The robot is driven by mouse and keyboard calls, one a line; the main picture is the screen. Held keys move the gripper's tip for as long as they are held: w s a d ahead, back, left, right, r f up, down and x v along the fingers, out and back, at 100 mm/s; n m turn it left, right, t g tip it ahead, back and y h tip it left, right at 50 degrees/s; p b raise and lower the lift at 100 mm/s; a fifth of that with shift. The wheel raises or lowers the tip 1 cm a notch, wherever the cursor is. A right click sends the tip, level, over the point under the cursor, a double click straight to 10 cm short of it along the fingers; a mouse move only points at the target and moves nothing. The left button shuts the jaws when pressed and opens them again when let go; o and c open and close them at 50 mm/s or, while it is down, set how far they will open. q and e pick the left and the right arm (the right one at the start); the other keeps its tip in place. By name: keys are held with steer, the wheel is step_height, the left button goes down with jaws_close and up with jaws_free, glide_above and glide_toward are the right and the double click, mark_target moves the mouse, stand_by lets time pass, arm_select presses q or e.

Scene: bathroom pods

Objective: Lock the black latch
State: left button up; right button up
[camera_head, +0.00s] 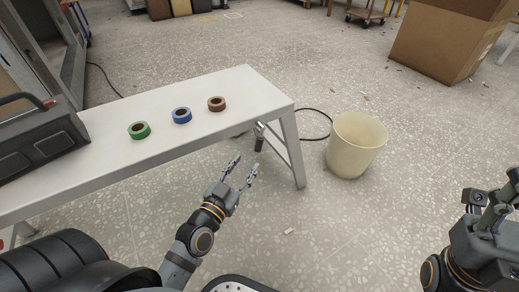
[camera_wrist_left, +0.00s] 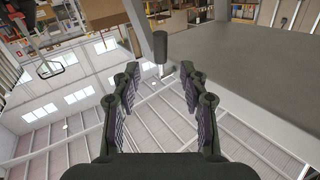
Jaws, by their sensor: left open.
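The black latch (camera_head: 259,138) hangs beside the white table's right end, near the leg brace. In the left wrist view the latch (camera_wrist_left: 160,46) shows as a short black cylinder with a thin metal pin below it. My left gripper (camera_head: 243,166) is open and empty, in front of the table and short of the latch. In the left wrist view the open fingers (camera_wrist_left: 160,78) have the latch ahead, between and beyond their tips; I see no contact. My right gripper (camera_head: 492,208) is at the right edge, far from the latch, partly cut off.
Green tape (camera_head: 139,130), blue tape (camera_head: 181,115) and brown tape (camera_head: 216,103) lie on the table (camera_head: 243,88). A dark toolbox (camera_head: 40,140) sits at its left. A cream bin (camera_head: 356,145) stands right of the table leg. Speckled floor in front is mostly clear.

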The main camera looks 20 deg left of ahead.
mark_target(257, 147)
arm_select(q)
steer(key=w, duration=1)
steer(key=shift+d, duration=0.4)
jaws_close()
